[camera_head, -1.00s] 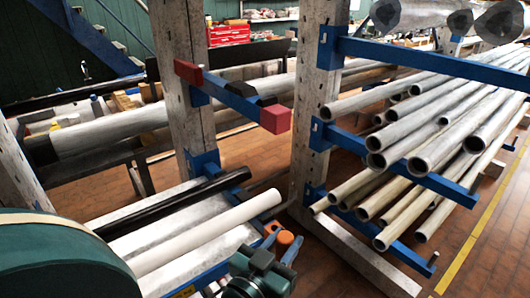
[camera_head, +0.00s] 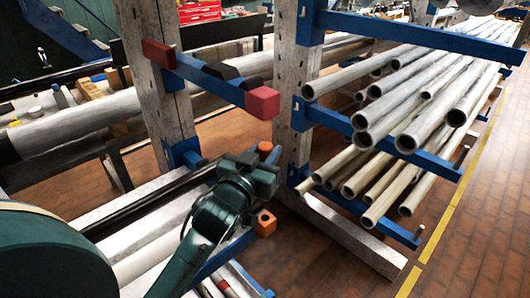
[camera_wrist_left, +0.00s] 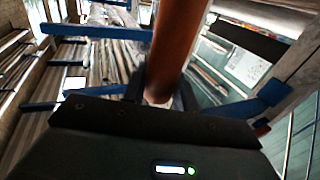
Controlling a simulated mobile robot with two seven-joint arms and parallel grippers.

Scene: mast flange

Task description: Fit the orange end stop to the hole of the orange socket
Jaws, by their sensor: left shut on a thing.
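My left gripper (camera_head: 264,162) is shut on the orange end stop (camera_head: 265,147), whose small orange top shows just above the jaws in the head view. In the left wrist view the end stop (camera_wrist_left: 180,42) is a long orange-brown cylinder rising from the jaws, with a pale lower end. The orange socket (camera_head: 264,223) is a small block with a dark hole, at the end of the blue lower arm of the rack. My gripper is above the socket in the picture, and the end stop is apart from it. My right gripper is not in view.
A blue rack arm with a red end cap (camera_head: 262,103) juts out above my gripper. A white pipe (camera_head: 150,250) lies beside my arm. Brick floor is open at lower right.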

